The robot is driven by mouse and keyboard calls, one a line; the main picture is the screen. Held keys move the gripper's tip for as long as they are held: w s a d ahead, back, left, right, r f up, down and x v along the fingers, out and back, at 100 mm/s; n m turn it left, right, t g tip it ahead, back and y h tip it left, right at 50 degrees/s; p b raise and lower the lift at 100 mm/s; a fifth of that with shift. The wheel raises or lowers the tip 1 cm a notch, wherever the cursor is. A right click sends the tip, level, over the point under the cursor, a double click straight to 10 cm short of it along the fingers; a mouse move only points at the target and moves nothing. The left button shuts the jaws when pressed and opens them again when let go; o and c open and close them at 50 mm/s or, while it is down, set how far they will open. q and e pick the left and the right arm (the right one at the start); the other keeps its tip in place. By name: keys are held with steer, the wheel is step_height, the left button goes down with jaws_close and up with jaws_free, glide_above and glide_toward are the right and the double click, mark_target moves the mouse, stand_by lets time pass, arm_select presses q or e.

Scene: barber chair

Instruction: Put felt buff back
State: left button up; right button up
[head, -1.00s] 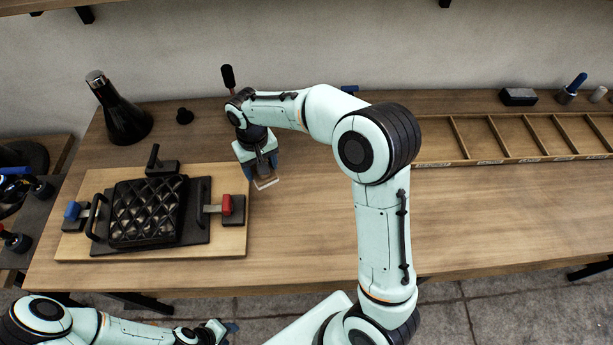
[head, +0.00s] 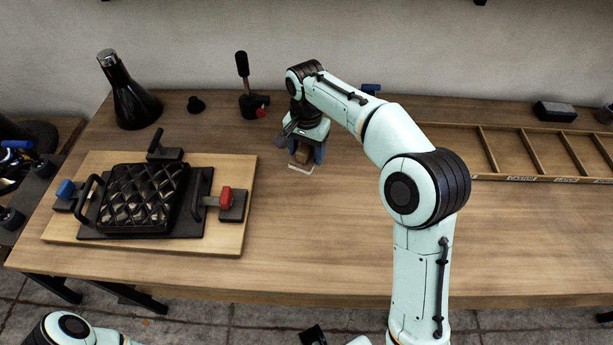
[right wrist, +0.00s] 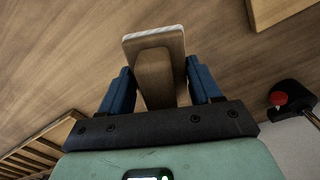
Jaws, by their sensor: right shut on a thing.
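The felt buff (right wrist: 155,68) is a wooden block with a pale felt edge, seen in the right wrist view. My right gripper (right wrist: 160,88) is shut on its wooden handle, between two blue fingers. In the head view the right gripper (head: 304,150) points down over the table behind and to the right of the wooden board, with the buff's pale edge (head: 301,168) just below it. I cannot tell whether the buff touches the table.
A quilted black pad (head: 143,197) is clamped on a wooden board (head: 225,238) at left. A dark bottle (head: 133,100), a small black knob (head: 196,104) and a black-handled lever (head: 243,68) stand behind. A divided wooden tray (head: 545,179) lies at right. The table's middle front is clear.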

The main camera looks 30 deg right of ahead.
mark_target(306, 180)
step_height(306, 180, down, 9)
steer(key=shift+f+b, duration=0.2)
steer(key=shift+b, duration=0.3)
steer(key=shift+f, duration=0.1)
steer(key=o, duration=1)
steer(key=shift+f, duration=0.1)
step_height(306, 180, up, 12)
steer(key=shift+r+p, duration=0.2)
steer(key=shift+p, duration=0.75)
steer(key=shift+f, duration=0.1)
